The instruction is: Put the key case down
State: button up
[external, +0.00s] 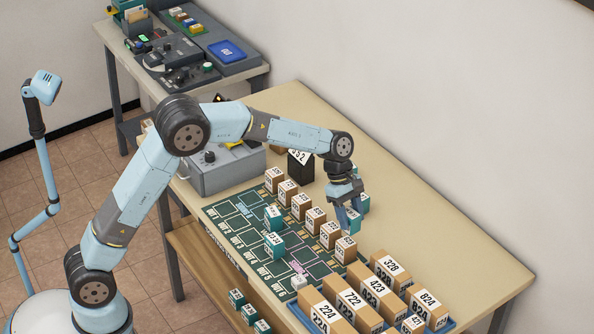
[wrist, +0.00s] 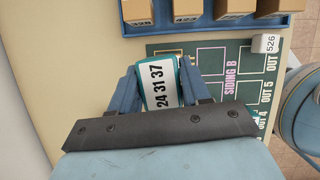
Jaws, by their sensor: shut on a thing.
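The key case (wrist: 163,85) is a teal block with a white face reading "24 31 37". In the wrist view it stands between the two blue fingers of my gripper (wrist: 165,84), which is shut on it. In the external view my gripper (external: 352,212) points down at the far side of the marked mat, and the teal key case (external: 364,202) is partly hidden by the fingers. I cannot tell whether its underside touches the table.
The dark green mat (wrist: 200,55) carries a row of numbered brown boxes (external: 315,217) and teal cases (external: 273,244). A blue tray (wrist: 135,28) holds larger boxes. A small white cube (wrist: 265,43) sits on the mat. The beige table (external: 440,240) behind is clear.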

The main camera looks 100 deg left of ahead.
jog(key=s+d+r+m, duration=0.1)
jog(key=s+d, duration=0.4)
jog(key=s, duration=0.5)
jog(key=s+d+r, duration=0.1)
jog(key=s+d, duration=0.4)
jog(key=s, duration=0.5)
send_near(322, 268)
jog(key=shift+w+d+f, duration=0.4)
jog(key=shift+w+f, duration=0.1)
jog(key=shift+w, duration=0.2)
jog(key=shift+f, duration=1.5)
jog(key=shift+f, duration=0.1)
jog(key=o, duration=1.1)
